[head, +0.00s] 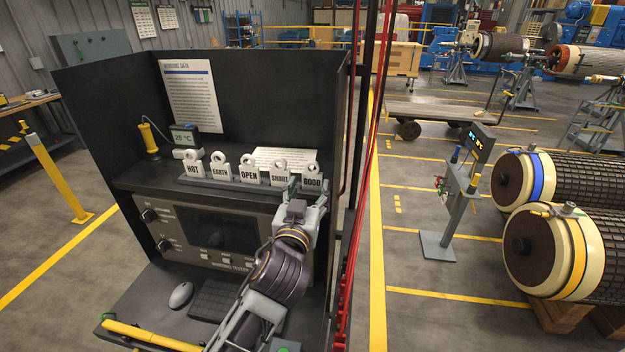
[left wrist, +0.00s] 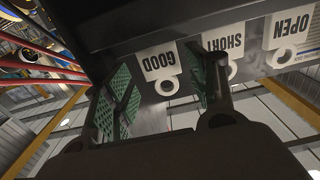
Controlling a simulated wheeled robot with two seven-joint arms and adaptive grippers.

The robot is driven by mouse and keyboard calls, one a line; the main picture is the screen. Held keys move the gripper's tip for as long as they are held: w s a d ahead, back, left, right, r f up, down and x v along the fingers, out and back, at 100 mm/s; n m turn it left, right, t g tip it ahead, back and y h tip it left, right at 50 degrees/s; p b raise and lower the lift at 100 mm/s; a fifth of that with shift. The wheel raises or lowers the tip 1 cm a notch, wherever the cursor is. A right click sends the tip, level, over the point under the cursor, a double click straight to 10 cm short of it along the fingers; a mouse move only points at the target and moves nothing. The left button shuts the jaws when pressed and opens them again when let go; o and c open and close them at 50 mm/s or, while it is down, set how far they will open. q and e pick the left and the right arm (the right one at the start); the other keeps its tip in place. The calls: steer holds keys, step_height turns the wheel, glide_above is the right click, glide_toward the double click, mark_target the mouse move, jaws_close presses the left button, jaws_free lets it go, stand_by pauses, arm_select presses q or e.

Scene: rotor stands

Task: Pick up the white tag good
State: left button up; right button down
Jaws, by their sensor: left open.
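The white GOOD tag (head: 312,179) stands at the right end of a row of white tags on the dark shelf of the test station. My left gripper (head: 296,190) is just in front of and below it, slightly to its left in the head view. In the left wrist view the GOOD tag (left wrist: 161,69) appears upside down between the green-padded fingers of my left gripper (left wrist: 165,95). The fingers are apart and no tag is visibly clamped. My right gripper is not in view.
The HOT (head: 193,168), EARTH (head: 220,169) and OPEN (head: 249,173) tags stand left in the same row. The shelf (head: 150,177) has a dark back panel and side wall. Red cables (head: 366,170) hang just right of the station.

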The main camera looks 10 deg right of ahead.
mark_target(312, 180)
arm_select(q)
steer(key=shift+w+d, duration=0.1)
steer(key=shift+p+x, duration=0.7)
steer(key=shift+x, duration=1.9)
steer(key=c, duration=0.6)
